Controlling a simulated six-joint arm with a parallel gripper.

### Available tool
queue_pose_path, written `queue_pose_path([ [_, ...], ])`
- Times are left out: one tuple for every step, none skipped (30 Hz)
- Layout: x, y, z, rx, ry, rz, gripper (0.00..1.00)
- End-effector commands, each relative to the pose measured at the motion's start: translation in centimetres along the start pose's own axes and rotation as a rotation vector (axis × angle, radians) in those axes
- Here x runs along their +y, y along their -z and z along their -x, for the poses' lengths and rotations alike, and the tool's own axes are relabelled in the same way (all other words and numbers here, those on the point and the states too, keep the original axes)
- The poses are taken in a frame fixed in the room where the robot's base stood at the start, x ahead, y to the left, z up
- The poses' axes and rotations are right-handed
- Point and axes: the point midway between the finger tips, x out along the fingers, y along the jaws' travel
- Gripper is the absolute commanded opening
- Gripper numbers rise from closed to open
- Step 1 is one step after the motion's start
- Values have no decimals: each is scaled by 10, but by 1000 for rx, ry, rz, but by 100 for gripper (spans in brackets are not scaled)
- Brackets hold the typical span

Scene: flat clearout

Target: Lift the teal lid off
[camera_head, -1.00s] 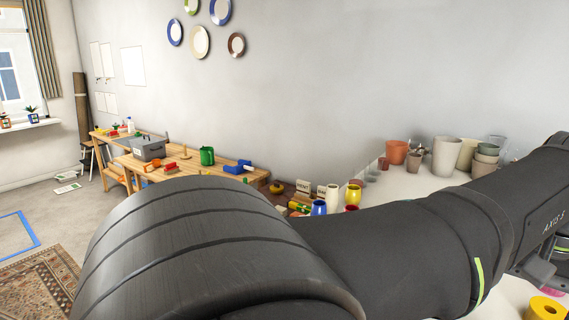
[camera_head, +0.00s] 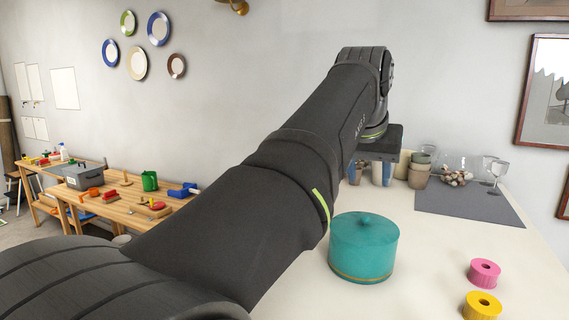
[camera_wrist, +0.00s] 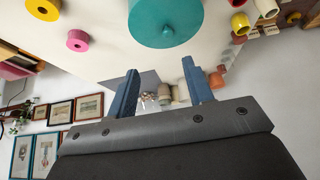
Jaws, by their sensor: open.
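A round teal lid (camera_head: 364,226) with a small knob tops a teal cylindrical pot (camera_head: 360,262) that stands on the pale table. A thin gold band runs near the pot's bottom. The wrist view shows the lid (camera_wrist: 160,14) from above at the top edge, partly cut off. My gripper (camera_wrist: 160,68) is open and empty, its two blue fingers apart. It is away from the lid, not touching it. In the head view my gripper is beyond the pot, above the table, and my arm passes just left of the pot.
Pink (camera_head: 485,272) and yellow (camera_head: 483,305) spools lie right of the pot. Behind are a grey mat (camera_head: 470,205), stacked cups (camera_head: 420,172), a glass bowl (camera_head: 458,170) and wine glasses (camera_head: 495,172). A workbench (camera_head: 120,205) stands at left. The table between pot and mat is clear.

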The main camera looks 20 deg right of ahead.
Motion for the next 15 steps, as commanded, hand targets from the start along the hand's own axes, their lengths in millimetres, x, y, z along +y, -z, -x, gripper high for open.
queue_pose_path([
  [-7, 4, 4, 17, 8, 0, 47],
  [-10, 6, 5, 24, 10, -2, 47],
  [-12, 7, 6, 30, 13, -3, 47],
  [-12, 8, 5, 32, 13, -4, 47],
  [-13, 8, 3, 33, 14, -5, 47],
  [-13, 8, 0, 32, 14, -5, 47],
  [-12, 8, -4, 31, 14, -5, 47],
  [-12, 8, -8, 30, 13, -5, 47],
  [-12, 8, -14, 30, 13, -5, 47],
  [-12, 8, -19, 29, 13, -5, 47],
  [-12, 8, -24, 29, 13, -5, 47],
  [-12, 8, -32, 28, 13, -5, 47],
  [-12, 8, -38, 28, 13, -5, 47],
  [-12, 9, -44, 28, 13, -5, 47],
  [-13, 9, -53, 27, 13, -5, 47],
])
